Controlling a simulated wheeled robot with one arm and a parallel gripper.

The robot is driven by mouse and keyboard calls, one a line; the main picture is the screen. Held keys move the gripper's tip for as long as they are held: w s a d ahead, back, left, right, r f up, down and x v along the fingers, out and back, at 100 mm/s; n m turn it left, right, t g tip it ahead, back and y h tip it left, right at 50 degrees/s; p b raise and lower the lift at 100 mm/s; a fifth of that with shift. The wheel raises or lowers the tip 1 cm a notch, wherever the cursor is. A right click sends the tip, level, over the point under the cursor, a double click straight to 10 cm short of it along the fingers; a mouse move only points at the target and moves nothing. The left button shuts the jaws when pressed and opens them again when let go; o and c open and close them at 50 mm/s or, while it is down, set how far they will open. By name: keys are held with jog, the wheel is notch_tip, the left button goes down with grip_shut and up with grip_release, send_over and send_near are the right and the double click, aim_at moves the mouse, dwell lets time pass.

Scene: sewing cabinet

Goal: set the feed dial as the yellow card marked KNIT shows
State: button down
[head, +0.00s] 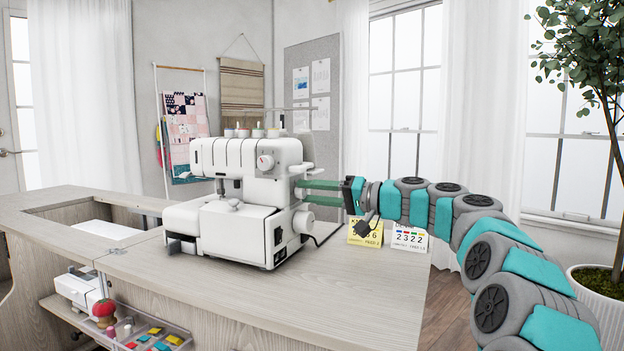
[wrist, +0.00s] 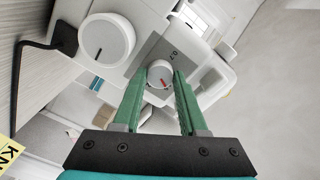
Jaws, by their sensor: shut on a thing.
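The white sewing machine (head: 245,185) stands on the table. In the wrist view, a small round white dial (wrist: 160,73) with a red mark sits on a grey plate on the machine's side. My gripper (head: 299,188) reaches in from the right, and its green fingers are shut on this dial, one on each side. The red mark points down and slightly right in that view.
A larger white knob (wrist: 106,40) sits close to the dial, with a black plug and cord (wrist: 62,38) beside it. A white card (head: 408,238) stands right of the yellow one. The front tabletop (head: 340,290) is clear. A potted plant (head: 600,290) stands at far right.

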jog(key=m+p, duration=0.9)
jog(key=m, duration=0.1)
jog(key=shift+p, duration=0.3)
jog(key=shift+f+m, duration=0.1)
jog(key=shift+m, duration=1.8)
jog(key=shift+c, duration=2.2)
grip_release()
jog(key=shift+d, duration=0.1)
